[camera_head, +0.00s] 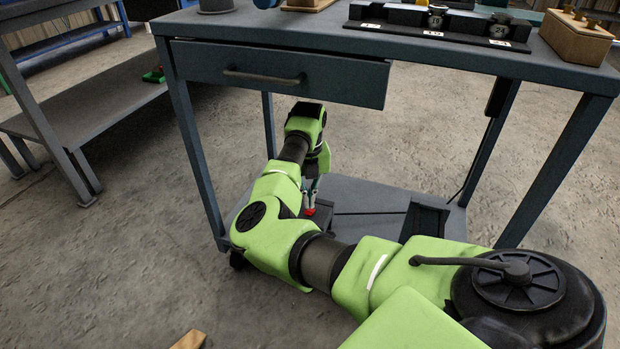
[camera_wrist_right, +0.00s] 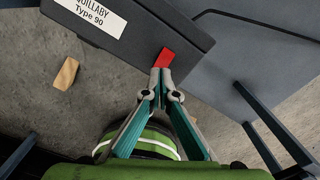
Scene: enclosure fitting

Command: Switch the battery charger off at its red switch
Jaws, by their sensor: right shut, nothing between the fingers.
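The battery charger (camera_wrist_right: 130,40) is a dark grey box with a white label reading "Type 90" in the right wrist view. In the head view it is mostly hidden behind my right arm, on the low shelf under the table. Its red switch (camera_wrist_right: 166,57) sits near the box's edge; it also shows as a small red spot in the head view (camera_head: 310,211). My right gripper (camera_wrist_right: 160,76) is shut and empty, its fingertips right at the switch. I cannot tell whether they touch it, or which way the switch is set. My left gripper is not in view.
The blue-grey table (camera_head: 450,55) with a drawer (camera_head: 280,72) stands above the low shelf (camera_head: 370,195). A black rack (camera_head: 400,17) and a wooden block (camera_head: 575,40) are on top. A wooden piece (camera_head: 189,340) lies on the floor. Table legs flank my arm.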

